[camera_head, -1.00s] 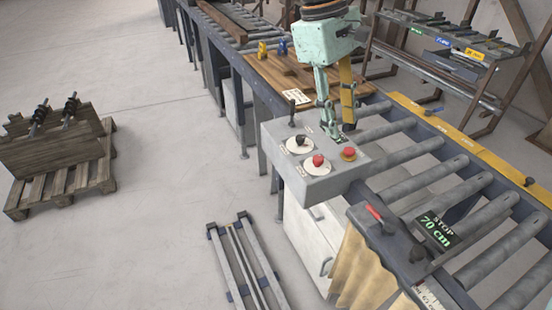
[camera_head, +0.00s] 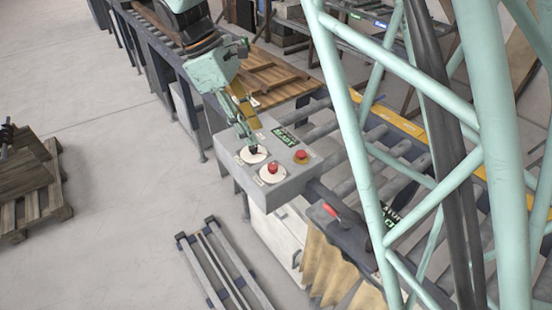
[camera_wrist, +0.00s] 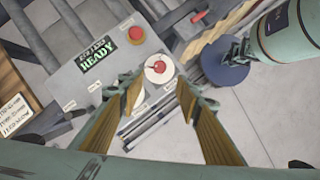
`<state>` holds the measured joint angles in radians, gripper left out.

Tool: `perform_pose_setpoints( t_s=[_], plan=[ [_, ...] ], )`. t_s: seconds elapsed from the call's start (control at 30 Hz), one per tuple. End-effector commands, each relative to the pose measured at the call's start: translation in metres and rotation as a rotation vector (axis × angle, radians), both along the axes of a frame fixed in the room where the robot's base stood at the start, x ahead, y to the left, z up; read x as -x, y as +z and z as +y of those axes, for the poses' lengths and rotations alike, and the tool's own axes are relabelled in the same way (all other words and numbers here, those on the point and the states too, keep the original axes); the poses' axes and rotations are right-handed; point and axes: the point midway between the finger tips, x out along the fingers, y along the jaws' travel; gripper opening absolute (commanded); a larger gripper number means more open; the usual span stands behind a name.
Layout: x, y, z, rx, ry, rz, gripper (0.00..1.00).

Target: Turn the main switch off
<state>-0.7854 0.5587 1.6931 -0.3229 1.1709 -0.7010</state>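The grey control box (camera_head: 240,175) carries two white discs, one with a black knob (camera_head: 255,150) and one with a red knob (camera_head: 272,168). A red mushroom button (camera_head: 301,154) sits on a yellow base. Labels are too small to tell which is the main switch. My gripper (camera_head: 250,142) is low over the black knob's disc and partly covers it; contact cannot be told. In the wrist view, my gripper (camera_wrist: 160,84) has its fingers apart, with the red knob (camera_wrist: 159,67) beyond the gap. The black knob is not clear there.
A green READY display (camera_head: 286,139) is on the box top. The roller conveyor (camera_head: 330,150) runs behind it. A red-handled lever (camera_head: 331,210) is at front right. My pale green lattice structure blocks much of the right side.

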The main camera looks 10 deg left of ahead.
Motion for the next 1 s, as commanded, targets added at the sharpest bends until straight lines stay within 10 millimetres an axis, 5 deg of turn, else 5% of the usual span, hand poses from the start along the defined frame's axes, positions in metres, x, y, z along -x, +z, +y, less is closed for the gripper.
perform_pose_setpoints(
  t_s=[0.57,1.0],
  plan=[
    [0.0,-0.007,-0.002,0.0,0.0,0.0,0.32],
    [-0.001,-0.049,-0.02,0.002,0.0,0.001,0.32]
  ],
)
